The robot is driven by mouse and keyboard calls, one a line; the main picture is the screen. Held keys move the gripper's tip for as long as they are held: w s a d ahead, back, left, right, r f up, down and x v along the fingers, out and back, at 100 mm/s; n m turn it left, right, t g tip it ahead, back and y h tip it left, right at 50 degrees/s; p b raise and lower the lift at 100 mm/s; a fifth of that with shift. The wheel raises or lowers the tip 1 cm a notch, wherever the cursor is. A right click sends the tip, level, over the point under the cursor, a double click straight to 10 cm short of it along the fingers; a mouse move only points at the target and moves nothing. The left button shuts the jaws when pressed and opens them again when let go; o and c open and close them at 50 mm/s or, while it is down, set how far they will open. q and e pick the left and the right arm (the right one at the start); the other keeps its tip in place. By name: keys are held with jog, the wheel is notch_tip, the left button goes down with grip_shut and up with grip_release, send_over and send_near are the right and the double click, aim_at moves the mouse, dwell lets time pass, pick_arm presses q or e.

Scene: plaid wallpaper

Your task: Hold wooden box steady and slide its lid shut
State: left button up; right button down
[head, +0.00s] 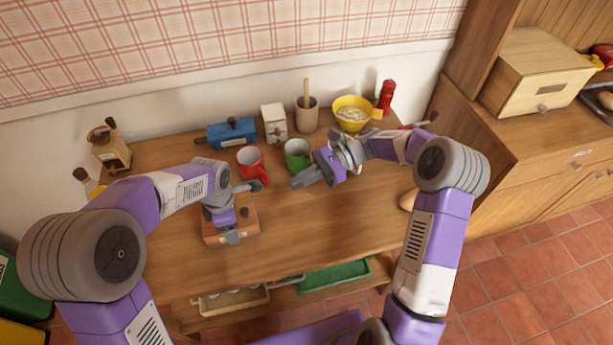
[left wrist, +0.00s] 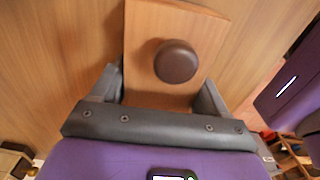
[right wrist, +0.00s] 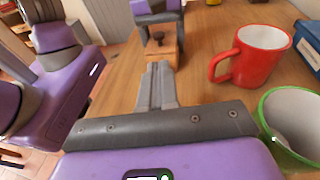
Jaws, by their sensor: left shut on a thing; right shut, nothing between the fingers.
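The wooden box (head: 251,226) is a small brown block on the counter's left half. It also shows in the right wrist view (right wrist: 166,50). A dark round knob (left wrist: 176,62) stands on its top; whether the lid is fully closed cannot be told. My left gripper (head: 238,212) is shut on the box, one finger on each side, covering part of it. My right gripper (head: 297,183) is shut and empty, to the right of the box and apart from it. Its joined fingertips (right wrist: 158,68) point toward the box and its knob.
A red mug (head: 250,160) and a green mug (head: 296,152) stand behind, close to my right gripper. A blue box (head: 230,133), utensil pot (head: 307,117) and yellow bowl (head: 352,112) line the back. The counter's front middle (head: 320,225) is clear.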

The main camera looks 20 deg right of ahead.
dwell(0.3)
pick_arm(q)
jog(key=o, duration=1.2)
jog(key=shift+c, duration=0.2)
